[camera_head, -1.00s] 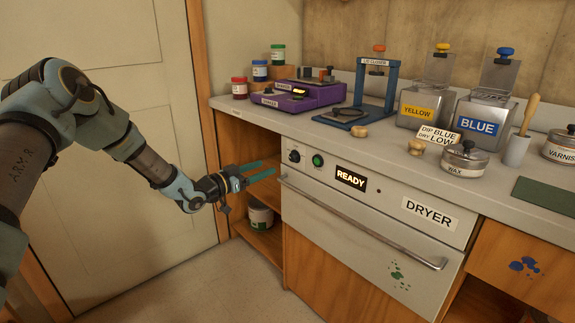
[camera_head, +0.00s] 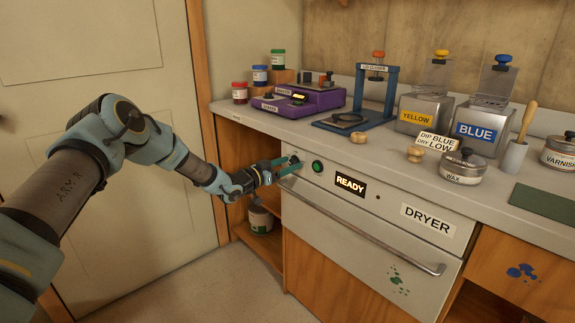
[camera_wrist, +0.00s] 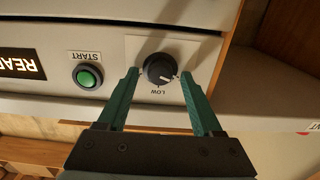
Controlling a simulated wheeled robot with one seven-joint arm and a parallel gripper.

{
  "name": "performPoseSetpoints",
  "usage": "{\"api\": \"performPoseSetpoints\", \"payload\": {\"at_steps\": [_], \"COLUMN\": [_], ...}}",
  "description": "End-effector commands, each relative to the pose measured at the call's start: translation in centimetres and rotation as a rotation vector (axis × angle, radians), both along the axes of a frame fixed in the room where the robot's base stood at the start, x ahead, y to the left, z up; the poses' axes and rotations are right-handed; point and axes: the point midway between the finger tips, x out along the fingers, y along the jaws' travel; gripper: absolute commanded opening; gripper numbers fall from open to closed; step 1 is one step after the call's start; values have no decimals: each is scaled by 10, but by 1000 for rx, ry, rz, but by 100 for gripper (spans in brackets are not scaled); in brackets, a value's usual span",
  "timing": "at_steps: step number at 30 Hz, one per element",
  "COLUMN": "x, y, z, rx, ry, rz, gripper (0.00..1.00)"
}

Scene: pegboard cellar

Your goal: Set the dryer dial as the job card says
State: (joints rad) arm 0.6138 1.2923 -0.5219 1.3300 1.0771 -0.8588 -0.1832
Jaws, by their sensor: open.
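The dryer dial (camera_wrist: 157,66) is a round black knob on the pale dryer front (camera_head: 365,235). The word LOW (camera_wrist: 160,92) is printed beside it, upside down in the wrist view. A pale mark shows on the knob's LOW side, but its exact setting is too small to tell. My gripper (camera_wrist: 159,76) is open, with its green fingertips on either side of the dial; contact cannot be told. In the head view, my gripper (camera_head: 287,164) partly hides the dial. The job card (camera_head: 438,145) reads DIP BLUE DRY LOW.
A green START button (camera_wrist: 87,76) is close beside the dial. A READY display (camera_head: 350,186) and the dryer's bar handle (camera_head: 400,256) are near. An open shelf (camera_head: 258,196) with a jar lies left of the dryer. The counter above holds tins and tools.

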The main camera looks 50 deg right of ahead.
Motion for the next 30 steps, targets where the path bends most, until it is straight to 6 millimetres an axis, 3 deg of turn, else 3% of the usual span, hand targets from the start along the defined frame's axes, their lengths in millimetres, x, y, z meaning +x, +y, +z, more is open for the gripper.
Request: {"api": "performPoseSetpoints", "payload": {"at_steps": [4,21,30], "x": [0,0,0], "y": [0,0,0], "z": [0,0,-1], "rx": [0,1,1], "ry": [0,0,-4], "rz": [0,0,-1], "gripper": [66,2,0]}}
